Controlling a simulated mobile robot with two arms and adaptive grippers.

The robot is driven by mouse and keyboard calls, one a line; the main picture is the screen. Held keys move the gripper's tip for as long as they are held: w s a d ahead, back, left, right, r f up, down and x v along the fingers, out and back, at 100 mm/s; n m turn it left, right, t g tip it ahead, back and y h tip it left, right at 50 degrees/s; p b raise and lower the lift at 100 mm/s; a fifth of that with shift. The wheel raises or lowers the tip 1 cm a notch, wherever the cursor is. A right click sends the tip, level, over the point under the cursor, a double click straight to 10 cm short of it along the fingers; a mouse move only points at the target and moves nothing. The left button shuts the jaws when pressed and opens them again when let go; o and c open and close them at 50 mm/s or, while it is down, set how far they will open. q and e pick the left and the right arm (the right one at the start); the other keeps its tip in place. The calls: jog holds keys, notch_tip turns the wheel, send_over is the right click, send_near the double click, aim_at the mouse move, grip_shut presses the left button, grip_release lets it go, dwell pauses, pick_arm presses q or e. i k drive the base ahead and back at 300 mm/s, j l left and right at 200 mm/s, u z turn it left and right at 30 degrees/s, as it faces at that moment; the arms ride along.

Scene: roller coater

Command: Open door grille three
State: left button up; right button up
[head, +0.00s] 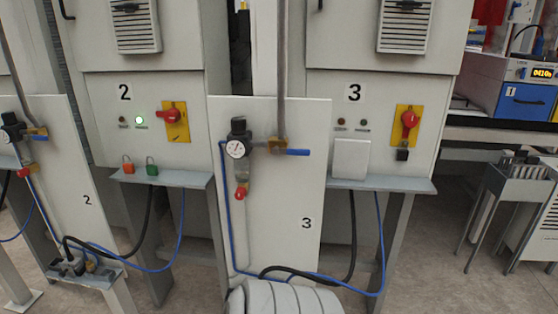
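The door grille of cabinet three (404,27) is at the upper right of the head view. It is a pale panel with horizontal slats and a dark handle (403,6) near its top. The top of the grille is cut off by the picture edge. It appears to lie flat against the cabinet front. The number 3 label (354,93) is below and left of it.
A red rotary switch (410,119) on a yellow plate and a small shelf (375,185) are below the grille. A panel with a gauge (236,149) and blue hose stands in front to the left. Cabinet two's grille (136,27) is further left. Floor (430,270) shows at lower right.

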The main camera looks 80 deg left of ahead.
aim_at(403, 26)
jog(key=k+l+u, duration=0.1)
jog(key=u, duration=3)
